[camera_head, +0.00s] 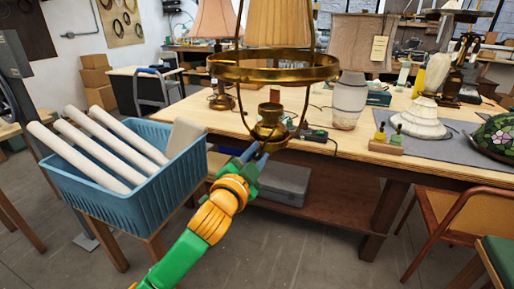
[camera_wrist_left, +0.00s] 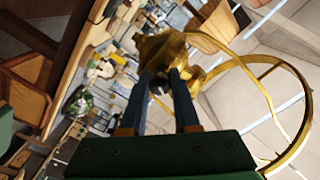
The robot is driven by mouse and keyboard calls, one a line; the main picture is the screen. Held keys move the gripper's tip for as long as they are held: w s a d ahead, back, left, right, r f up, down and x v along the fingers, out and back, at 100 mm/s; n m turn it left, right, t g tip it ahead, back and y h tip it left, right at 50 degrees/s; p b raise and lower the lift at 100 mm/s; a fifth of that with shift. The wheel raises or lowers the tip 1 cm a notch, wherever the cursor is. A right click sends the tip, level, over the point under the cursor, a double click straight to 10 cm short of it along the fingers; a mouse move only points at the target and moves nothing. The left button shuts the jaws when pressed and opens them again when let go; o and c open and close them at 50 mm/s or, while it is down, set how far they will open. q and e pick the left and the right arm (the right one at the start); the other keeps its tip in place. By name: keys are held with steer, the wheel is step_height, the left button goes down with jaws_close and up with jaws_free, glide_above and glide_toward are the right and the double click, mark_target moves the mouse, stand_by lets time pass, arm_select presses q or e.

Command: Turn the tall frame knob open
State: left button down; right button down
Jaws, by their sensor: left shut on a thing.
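The tall brass lamp frame (camera_head: 275,73) stands at the table's near edge, with a wide ring and a beige shade (camera_head: 278,22) behind or above it. Its lower brass body (camera_head: 269,130) is just beyond my left gripper (camera_head: 256,158). In the left wrist view, the brass frame (camera_wrist_left: 163,48) fills the upper middle, and the two dark fingers (camera_wrist_left: 165,82) reach up to it. The left gripper is shut on a small part there, which I take as the frame's knob; the fingers mostly hide it. I cannot tell how far the knob is turned. My right gripper is out of view.
A blue basket (camera_head: 128,205) with several white tubes stands at the left. The wooden table (camera_head: 340,150) holds a grey-white lamp base (camera_head: 347,100), a white shell-like base (camera_head: 420,122), and a stained-glass shade (camera_head: 496,140). A chair (camera_head: 465,215) stands at the right.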

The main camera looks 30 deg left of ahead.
arm_select(q)
steer(key=m+p, duration=0.4)
steer(key=m, duration=0.3)
steer(key=shift+r+p, duration=0.2)
steer(key=shift+p, duration=0.15)
steer(key=m+p, duration=0.2)
steer(key=m, duration=0.2)
steer(key=shift+f, duration=0.1)
steer(key=shift+m+p, duration=0.45)
steer(key=shift+m, duration=0.25)
steer(key=shift+f, duration=0.1)
steer(key=c, duration=0.6)
jaws_free()
steer(key=shift+c, duration=0.2)
